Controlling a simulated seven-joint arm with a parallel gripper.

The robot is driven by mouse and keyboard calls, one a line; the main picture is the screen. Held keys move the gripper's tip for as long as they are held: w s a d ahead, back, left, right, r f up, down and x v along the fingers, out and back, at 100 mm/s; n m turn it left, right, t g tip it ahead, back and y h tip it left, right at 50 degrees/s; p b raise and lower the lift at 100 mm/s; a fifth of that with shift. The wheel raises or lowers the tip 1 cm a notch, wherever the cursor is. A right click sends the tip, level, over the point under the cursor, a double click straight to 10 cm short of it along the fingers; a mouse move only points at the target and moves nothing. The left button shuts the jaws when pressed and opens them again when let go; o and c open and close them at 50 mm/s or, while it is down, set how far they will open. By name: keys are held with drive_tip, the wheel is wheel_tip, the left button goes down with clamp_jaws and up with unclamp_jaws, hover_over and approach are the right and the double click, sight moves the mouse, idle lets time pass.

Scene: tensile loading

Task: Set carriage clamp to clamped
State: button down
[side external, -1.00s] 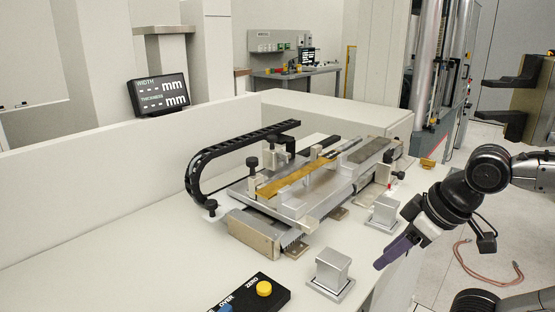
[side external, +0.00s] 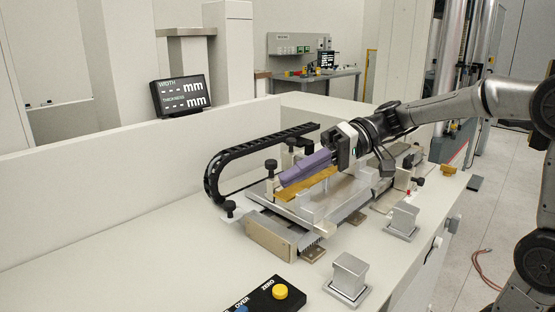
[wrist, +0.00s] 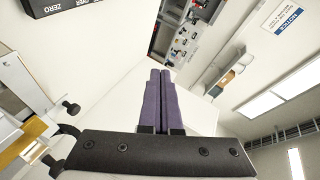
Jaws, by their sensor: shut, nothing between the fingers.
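The metal carriage (side external: 275,236) sits on the white bench, with a gold-coloured strip (side external: 318,186) along its top. My gripper (side external: 284,181) has purple fingers, shut and empty, just right of the left-end knob and appearing above the strip. In the wrist view the fingers (wrist: 160,74) lie together, with black knobs (wrist: 71,107) to their left.
A black cable chain (side external: 213,171) curves behind the carriage. Two metal blocks (side external: 349,277) (side external: 403,220) stand in front and right. A button box (side external: 265,298) is at the front edge. The bench's left front is clear.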

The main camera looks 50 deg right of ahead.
drive_tip(key=w+d+f+m+t, duration=0.1)
drive_tip(key=w+d+m+t, duration=0.1)
drive_tip(key=w+d, duration=0.2)
drive_tip(key=w+d+f+m+t, duration=0.1)
drive_tip(key=w+d+m+t, duration=0.1)
drive_tip(key=w+d, duration=0.2)
drive_tip(key=w+d+f+m+t, duration=0.2)
drive_tip(key=w+d+t, duration=0.1)
drive_tip(key=d, duration=0.6)
drive_tip(key=shift+w+d+y, duration=0.3)
drive_tip(key=shift+w, duration=0.45)
drive_tip(key=d+f+m, duration=0.1)
drive_tip(key=d+f, duration=0.1)
drive_tip(key=d+f+m+t+h, duration=0.1)
drive_tip(key=d+f, duration=0.1)
drive_tip(key=d, duration=0.1)
drive_tip(key=shift+w+d+f, duration=0.1)
drive_tip(key=shift+d, duration=0.2)
drive_tip(key=shift+a, duration=0.1)
drive_tip(key=x, duration=1)
